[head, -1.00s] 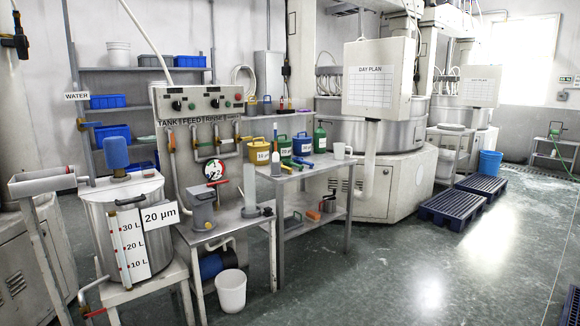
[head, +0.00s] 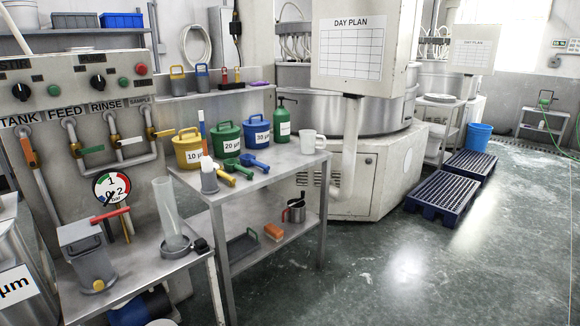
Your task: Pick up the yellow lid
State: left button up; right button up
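A yellow canister (head: 189,152) labelled 10 µm stands at the left end of the metal table's top. A yellow lid (head: 187,136) with a raised loop handle sits on top of it. A green canister (head: 226,140) and a blue canister (head: 257,132), with lids and handles like it, stand to its right. Neither of my grippers is in view.
The metal table (head: 212,188) also holds yellow, green and blue hand tools, a green bottle (head: 283,122) and a white mug (head: 312,145). A gauge (head: 112,188) and clear cylinder (head: 168,210) stand at the left. The floor (head: 400,265) at right is open.

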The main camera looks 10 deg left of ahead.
aim_at(184, 139)
jog(key=i+l+u, duration=0.1)
jog(key=i+u, duration=0.25)
jog(key=i, duration=0.15)
jog(key=i+l+u, duration=0.25)
jog(key=i+u, duration=0.15)
jog(key=i+l+u, duration=0.35)
jog(key=i, duration=0.2)
